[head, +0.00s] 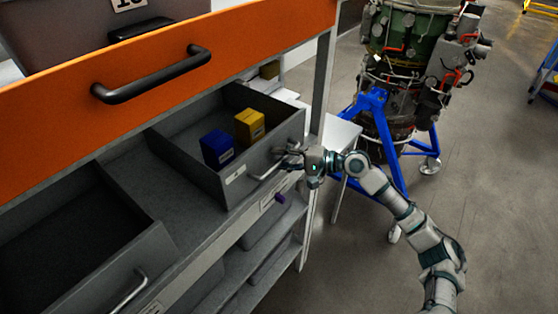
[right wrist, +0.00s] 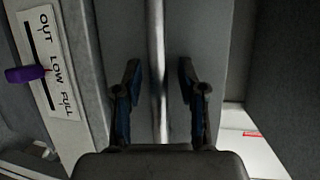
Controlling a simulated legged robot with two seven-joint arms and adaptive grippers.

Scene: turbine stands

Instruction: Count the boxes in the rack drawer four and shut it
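A grey rack drawer (head: 282,118) is pulled out in the head view. A blue box (head: 217,148) and a yellow box (head: 249,126) stand side by side in it. My right gripper (head: 289,160) is at the drawer's front, by its metal handle (head: 265,172). In the right wrist view, the two fingers of the right gripper (right wrist: 159,80) are apart, one on each side of the upright-looking handle bar (right wrist: 157,45), with gaps showing. My left gripper is not in view.
Another open drawer (head: 75,235), apparently empty, is at lower left. An orange drawer front (head: 160,70) overhangs above. A label (right wrist: 50,65) reads "OUT LOW FULL", with a purple slider (right wrist: 25,74). A turbine on a blue stand (head: 372,100) is at right.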

